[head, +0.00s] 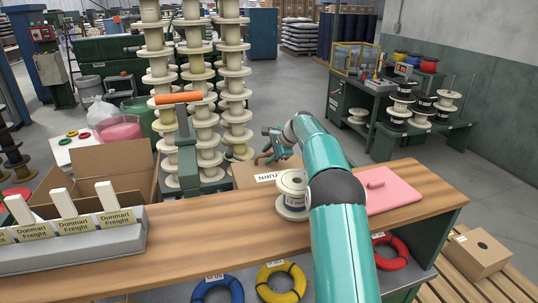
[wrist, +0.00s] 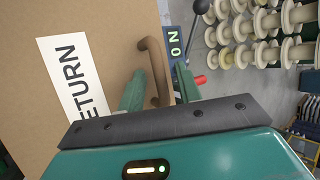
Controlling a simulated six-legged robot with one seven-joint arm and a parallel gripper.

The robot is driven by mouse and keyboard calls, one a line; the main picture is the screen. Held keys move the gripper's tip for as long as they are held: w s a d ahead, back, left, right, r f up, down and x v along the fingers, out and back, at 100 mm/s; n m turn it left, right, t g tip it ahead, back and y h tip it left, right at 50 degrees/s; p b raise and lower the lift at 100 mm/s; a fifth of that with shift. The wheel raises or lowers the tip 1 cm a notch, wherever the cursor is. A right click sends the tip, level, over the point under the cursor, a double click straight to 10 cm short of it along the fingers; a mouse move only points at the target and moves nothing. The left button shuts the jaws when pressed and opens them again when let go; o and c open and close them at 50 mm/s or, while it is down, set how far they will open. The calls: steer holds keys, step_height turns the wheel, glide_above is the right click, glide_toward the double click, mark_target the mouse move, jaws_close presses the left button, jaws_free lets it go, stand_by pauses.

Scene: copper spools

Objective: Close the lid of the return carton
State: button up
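The return carton's cardboard panel (head: 245,174) shows behind the bench's far edge in the head view, partly hidden by my arm and a spool. The wrist view shows a brown cardboard panel (wrist: 95,22) with a white "RETURN" label (wrist: 72,80), its first letters partly covered by my gripper. A brown bar handle (wrist: 156,70) stands on this panel near its right edge. My gripper (wrist: 160,72) is open, with one finger on each side of the handle and gaps showing. It also shows small in the head view (head: 268,145). I cannot tell the lid's angle.
Tall spool stacks (head: 235,90) rise behind. Coloured coils (head: 281,283) sit below.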

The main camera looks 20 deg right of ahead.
steer(key=shift+s+r, duration=0.1)
steer(key=v, duration=1.3)
steer(key=shift+d, duration=0.25)
steer(key=shift+s+r, duration=0.15)
